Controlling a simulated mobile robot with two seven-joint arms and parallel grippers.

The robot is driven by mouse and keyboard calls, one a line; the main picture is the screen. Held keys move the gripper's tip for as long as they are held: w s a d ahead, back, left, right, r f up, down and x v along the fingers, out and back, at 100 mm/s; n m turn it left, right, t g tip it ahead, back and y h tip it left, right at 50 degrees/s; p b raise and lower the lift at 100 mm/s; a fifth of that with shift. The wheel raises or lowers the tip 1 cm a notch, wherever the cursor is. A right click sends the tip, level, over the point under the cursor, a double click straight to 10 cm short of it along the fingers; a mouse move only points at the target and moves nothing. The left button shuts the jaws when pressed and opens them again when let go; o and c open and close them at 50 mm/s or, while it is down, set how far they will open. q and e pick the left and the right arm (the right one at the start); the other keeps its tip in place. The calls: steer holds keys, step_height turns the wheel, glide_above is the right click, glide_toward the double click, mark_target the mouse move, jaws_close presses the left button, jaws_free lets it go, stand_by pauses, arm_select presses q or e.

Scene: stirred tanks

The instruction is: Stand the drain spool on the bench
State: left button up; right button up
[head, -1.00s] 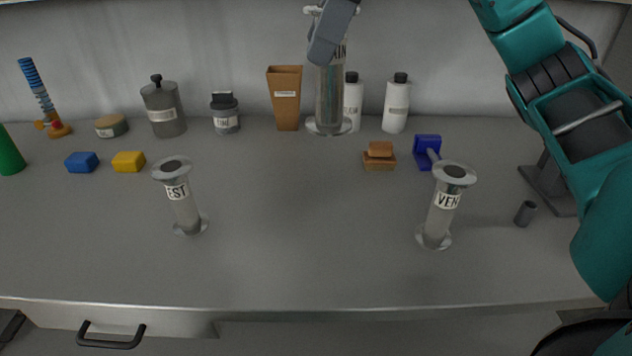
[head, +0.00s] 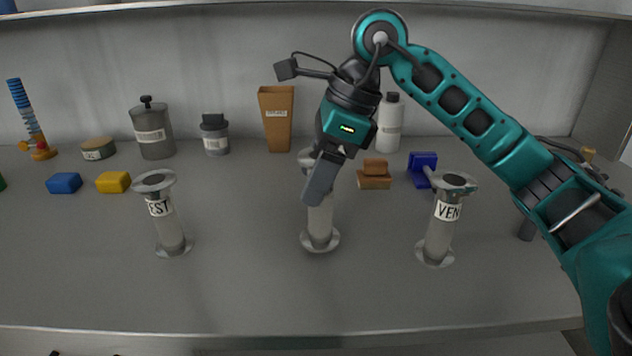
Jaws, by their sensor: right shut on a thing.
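The drain spool (head: 320,224) is a grey metal tube with a flange at each end. It is upright over the middle of the bench (head: 250,290), between two like spools. My right gripper (head: 319,182) is shut on its upper part, and a finger hides its label now. Its lower flange is at or very near the bench top; I cannot tell whether it touches. The spool on the left (head: 169,227), its label reading "EST", and the spool on the right (head: 440,232), reading "VEN", both stand upright. My left gripper is not in view.
Along the back stand a grey canister (head: 153,134), a small jar (head: 214,137), a brown tapered box (head: 277,120) and a white bottle (head: 389,125). Blue (head: 65,183) and yellow (head: 113,182) blocks lie at left. The bench front is clear.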

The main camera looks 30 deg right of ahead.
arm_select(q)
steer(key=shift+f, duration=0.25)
arm_select(e)
steer(key=shift+f, duration=0.55)
steer(key=shift+f, duration=0.15)
steer(key=o, duration=1.2)
arm_select(q)
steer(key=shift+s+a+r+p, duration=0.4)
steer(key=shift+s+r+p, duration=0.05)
steer(key=shift+p, duration=0.75)
arm_select(e)
steer(key=v, duration=1.2)
steer(key=shift+s, duration=0.1)
